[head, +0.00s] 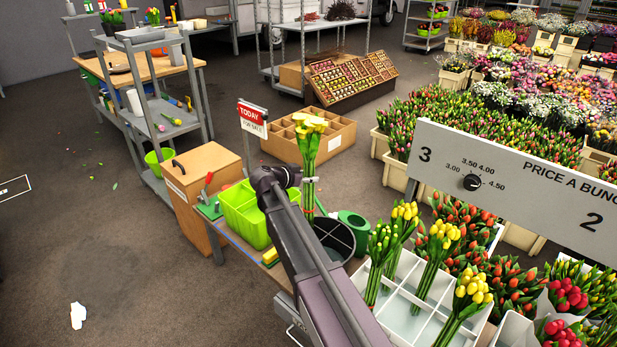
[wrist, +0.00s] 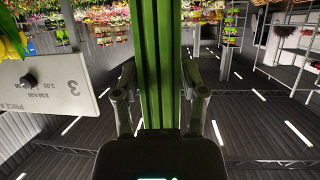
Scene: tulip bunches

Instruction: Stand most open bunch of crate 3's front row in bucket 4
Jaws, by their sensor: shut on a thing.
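My gripper (head: 307,183) is shut on the stems of a bunch of pale yellow, widely open tulips (head: 309,133). The bunch is upright in the air; its stems (wrist: 158,60) run between my two fingers in the wrist view. The lower stem ends come down near a dark round bucket (head: 347,233), partly hidden by my arm; I cannot tell whether they are inside its rim. No bucket number is readable. A white divided crate (head: 405,314) at lower centre holds several yellow tulip bunches (head: 437,248). A sign (head: 520,180) showing 3 and 2 stands behind it.
A lime green crate (head: 240,213) and a green container (head: 354,223) stand close to the dark bucket. A red "TODAY" sign (head: 252,118) and a compartmented cardboard box (head: 335,140) are behind. Red tulips (head: 515,285) crowd the right. Floor at left is mostly clear.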

